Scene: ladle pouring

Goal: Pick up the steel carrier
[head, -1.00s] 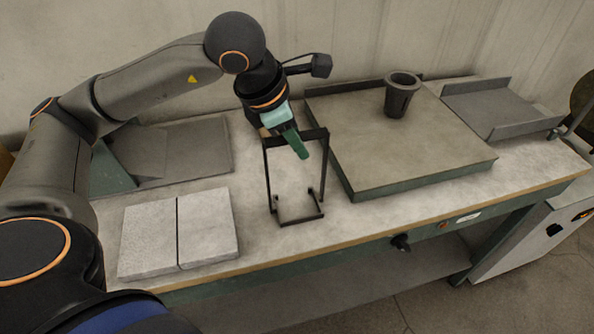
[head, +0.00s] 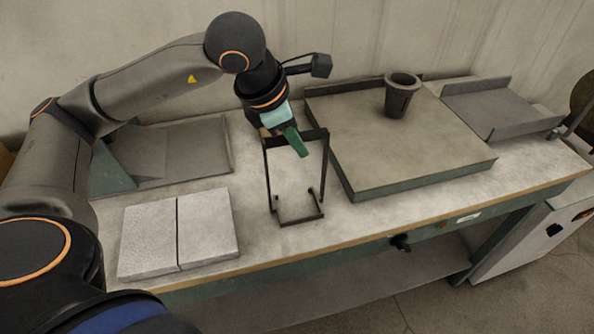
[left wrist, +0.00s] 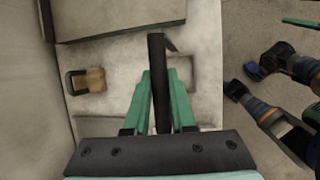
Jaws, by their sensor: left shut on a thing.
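The steel carrier (head: 268,180) is a dark frame with two uprights, a top bar and a square open base. It stands upright on the pale bench top, between the two light blocks and the raised grey plate. My left gripper (head: 301,148) comes from above and is shut on the carrier's top bar. In the left wrist view the dark bar (left wrist: 157,85) runs between the green fingers (left wrist: 158,100), and part of the carrier's base shows below it. Whether the base touches the bench is hard to tell.
A dark crucible-like cup (head: 400,97) stands on the raised plate (head: 400,150) to the right. Two pale slabs (head: 178,233) lie at the left front. A grey tray (head: 495,108) is at the far right. A small brown-handled thing (left wrist: 88,80) shows in the left wrist view.

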